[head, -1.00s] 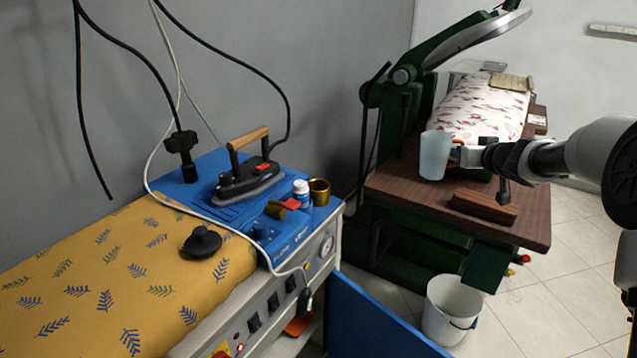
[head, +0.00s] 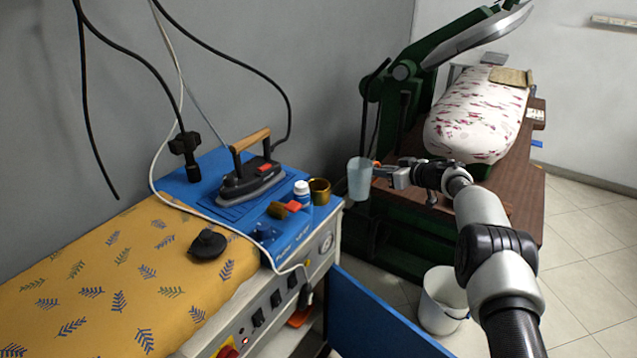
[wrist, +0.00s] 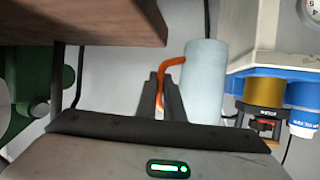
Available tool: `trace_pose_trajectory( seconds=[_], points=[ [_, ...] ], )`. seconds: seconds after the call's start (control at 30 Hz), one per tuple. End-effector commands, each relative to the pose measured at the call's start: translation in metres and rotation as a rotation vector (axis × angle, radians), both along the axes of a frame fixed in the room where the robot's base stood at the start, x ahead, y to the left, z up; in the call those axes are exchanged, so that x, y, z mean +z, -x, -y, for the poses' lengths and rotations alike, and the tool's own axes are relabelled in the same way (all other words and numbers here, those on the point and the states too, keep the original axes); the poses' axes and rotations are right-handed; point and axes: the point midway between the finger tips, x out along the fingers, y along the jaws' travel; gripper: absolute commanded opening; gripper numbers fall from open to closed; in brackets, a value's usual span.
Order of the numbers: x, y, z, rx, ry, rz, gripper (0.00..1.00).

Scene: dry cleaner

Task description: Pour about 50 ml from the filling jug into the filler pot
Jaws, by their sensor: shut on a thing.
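The filling jug is a pale, frosted cup (head: 359,179) with an orange handle. My gripper (head: 378,172) is shut on the handle and holds the jug upright in the air, right of the blue station. In the wrist view the jug (wrist: 204,80) stands beside my fingers (wrist: 163,95), with the orange handle between them. The level inside the jug cannot be seen. A brass-coloured open pot (head: 319,191), which looks like the filler pot, stands at the right corner of the blue top. It also shows in the wrist view (wrist: 264,90), apart from the jug.
A white bottle (head: 301,192) and a red-handled brass piece (head: 285,208) stand close to the pot. An iron (head: 250,180) sits behind them. A green press with a wooden table (head: 527,205) is on the right. A white bucket (head: 442,300) stands on the floor.

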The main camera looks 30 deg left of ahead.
Motion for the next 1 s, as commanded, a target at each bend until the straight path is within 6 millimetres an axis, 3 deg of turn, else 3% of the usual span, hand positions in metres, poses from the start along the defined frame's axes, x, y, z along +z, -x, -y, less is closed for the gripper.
trace_pose_trajectory(
  seconds=[0.33, 1.0],
  points=[
    [0.004, 0.0, 0.0, 0.001, 0.003, 0.007, 0.0],
    [0.048, 0.023, -0.014, -0.002, 0.188, 0.268, 0.0]
  ],
)
